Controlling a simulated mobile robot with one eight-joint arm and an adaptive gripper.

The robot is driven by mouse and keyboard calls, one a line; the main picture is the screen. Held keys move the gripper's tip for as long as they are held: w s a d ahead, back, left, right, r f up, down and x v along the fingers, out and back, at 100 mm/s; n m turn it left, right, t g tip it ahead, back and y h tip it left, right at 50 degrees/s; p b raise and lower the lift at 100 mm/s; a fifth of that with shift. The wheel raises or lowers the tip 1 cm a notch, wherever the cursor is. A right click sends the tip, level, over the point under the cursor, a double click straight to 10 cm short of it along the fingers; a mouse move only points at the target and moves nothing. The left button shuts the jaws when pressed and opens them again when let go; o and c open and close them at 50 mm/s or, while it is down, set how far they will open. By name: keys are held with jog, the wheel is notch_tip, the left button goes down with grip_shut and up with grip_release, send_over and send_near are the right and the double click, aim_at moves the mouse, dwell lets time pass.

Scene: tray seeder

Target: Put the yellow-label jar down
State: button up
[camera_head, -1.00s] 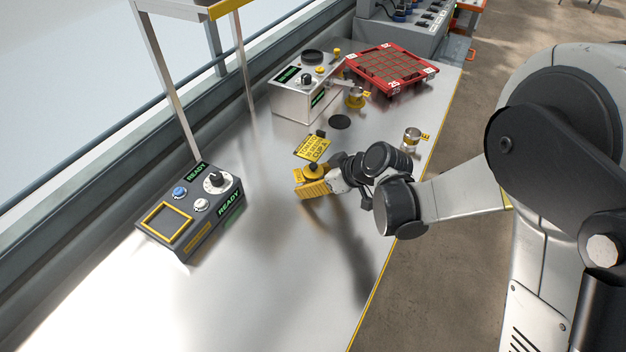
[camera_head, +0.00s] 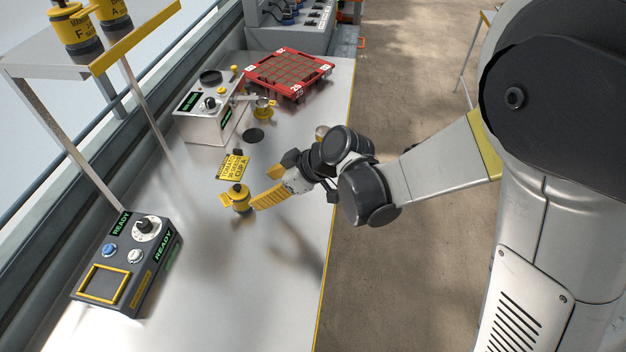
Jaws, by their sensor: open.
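The yellow-label jar (camera_head: 241,198) stands upright on the metal bench, with a yellow tag at its left side. My gripper (camera_head: 262,186) is open, its yellow fingers just to the right of the jar and apart from it. One finger lies in front, the other farther back. Nothing shows between the fingers.
A yellow sign (camera_head: 233,167) stands behind the jar. A dark control box (camera_head: 127,262) is at the front left, and a silver machine (camera_head: 208,115) and red tray (camera_head: 318,67) stand at the back. Yellow-label jars (camera_head: 76,28) stand on a raised shelf (camera_head: 130,45). The bench front is clear.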

jog(key=s+d+r+m+t+h, duration=0.25)
jog(key=d+r+m, duration=0.3)
jog(key=d, duration=0.65)
jog(key=s+d+r+m+t+h, duration=0.1)
jog(key=s+d+r+m+h, duration=0.15)
jog(key=d+r+m, duration=0.65)
jog(key=s+d+f+t+h, duration=0.1)
jog(key=s+d, duration=0.5)
jog(key=d, duration=0.7)
jog(key=f+h, duration=0.1)
jog(key=h, duration=0.1)
jog(key=shift+s+m+h, duration=0.25)
jog(key=shift+m+h, duration=0.1)
jog(key=shift+h, duration=0.05)
jog(key=shift+o, duration=0.8)
jog(key=shift+a+f+t, duration=0.1)
jog(key=shift+t, duration=0.15)
